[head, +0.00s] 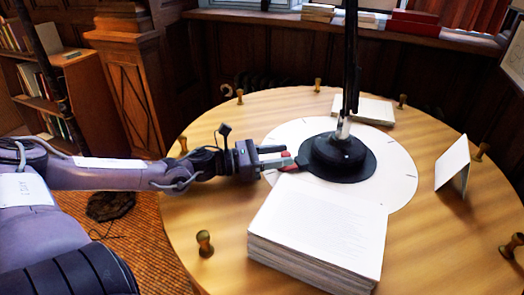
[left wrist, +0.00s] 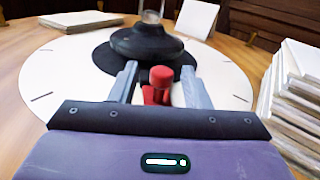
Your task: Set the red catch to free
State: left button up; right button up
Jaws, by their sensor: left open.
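The red catch (head: 290,167) sticks out from the left side of the black round base (head: 342,152), which stands on a white disc (head: 393,181) on the round table. In the left wrist view the catch shows as a red knob with a red part below it (left wrist: 160,78). My left gripper (head: 279,158) is at the catch, its fingers open. In the left wrist view its fingers (left wrist: 160,88) lie on either side of the red knob, with gaps visible on both sides. I cannot tell the catch's setting. My right gripper is not in view.
A thick paper stack (head: 318,235) lies just in front of the disc, close to my left gripper. A black pole (head: 351,60) rises from the base. A folded white card (head: 453,167) stands at right, and another stack (head: 362,109) lies behind. Wooden pegs (head: 205,243) stand around the table's edge.

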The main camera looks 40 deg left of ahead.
aim_at(284, 153)
pick_arm(q)
jog(key=p+v, duration=0.2)
jog(key=v, duration=0.1)
jog(key=p+v, duration=0.1)
jog(key=shift+s+a+r+p, duration=0.15)
jog(key=shift+s+r+p, duration=0.1)
jog(key=shift+p, duration=0.15)
jog(key=shift+s+a+f, duration=0.15)
jog(key=shift+s+a, duration=0.15)
jog(key=shift+s, duration=0.05)
